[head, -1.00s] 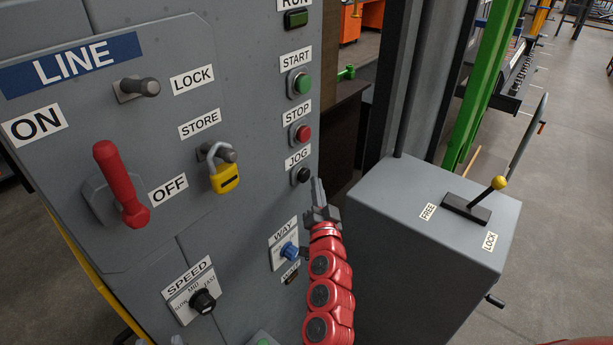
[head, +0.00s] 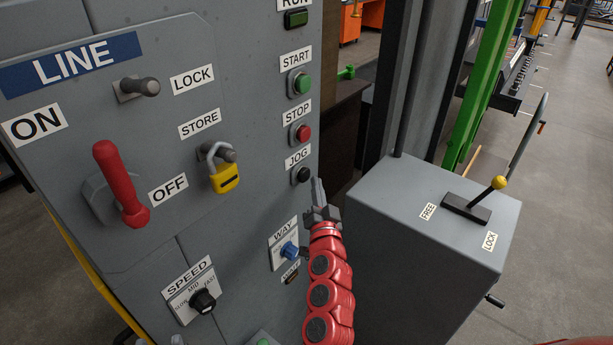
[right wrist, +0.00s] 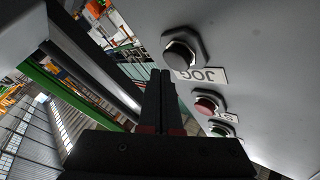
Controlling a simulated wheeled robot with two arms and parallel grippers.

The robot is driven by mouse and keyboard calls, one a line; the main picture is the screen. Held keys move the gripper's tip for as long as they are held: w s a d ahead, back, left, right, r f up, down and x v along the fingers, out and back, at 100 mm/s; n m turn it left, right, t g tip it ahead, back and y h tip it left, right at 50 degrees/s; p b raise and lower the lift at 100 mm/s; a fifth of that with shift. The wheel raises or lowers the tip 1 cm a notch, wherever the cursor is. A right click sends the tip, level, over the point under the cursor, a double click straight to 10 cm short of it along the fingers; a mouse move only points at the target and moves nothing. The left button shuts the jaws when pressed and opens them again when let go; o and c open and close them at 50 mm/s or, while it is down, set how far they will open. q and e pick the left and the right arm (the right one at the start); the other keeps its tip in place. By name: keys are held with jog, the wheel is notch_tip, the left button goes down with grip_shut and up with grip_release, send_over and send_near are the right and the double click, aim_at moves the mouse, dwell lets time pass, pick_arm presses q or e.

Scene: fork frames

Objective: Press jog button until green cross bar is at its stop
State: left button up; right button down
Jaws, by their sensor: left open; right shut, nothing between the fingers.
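The black JOG button (head: 300,175) is on the right edge of the grey panel, under the STOP button. It also shows large in the right wrist view (right wrist: 180,55). My right gripper (head: 318,187) is shut and empty, just right of the JOG button. In the right wrist view its fingertips (right wrist: 160,76) are below and left of the button, with a gap between. A small green part (head: 347,72) shows behind the panel's edge, and a long green beam (head: 485,90) slants at the right. I cannot tell which is the cross bar. My left gripper is out of view.
The red STOP button (head: 300,133) and green START button (head: 300,83) are above JOG. The blue WAY knob (head: 289,250) is below. A grey box (head: 400,230) with a yellow-knobbed lever (head: 498,183) stands right of my right arm. A padlock (head: 224,178) hangs at STORE.

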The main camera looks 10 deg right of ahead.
jog(key=shift+w, duration=0.1)
dwell(0.7)
jog(key=shift+w+a, duration=0.25)
jog(key=shift+w+a, duration=0.3)
jog(key=shift+w, duration=0.1)
dwell(2.6)
jog(key=shift+s, duration=0.1)
dwell(1.5)
jog(key=shift+s+d, duration=0.55)
jog(key=shift+s, duration=0.1)
jog(key=shift+s+d+b, duration=0.45)
jog(key=shift+s+d, duration=0.35)
jog(key=shift+s, duration=0.2)
jog(key=shift+s+d+b, duration=0.4)
jog(key=shift+s+d, duration=0.35)
jog(key=shift+s, duration=0.2)
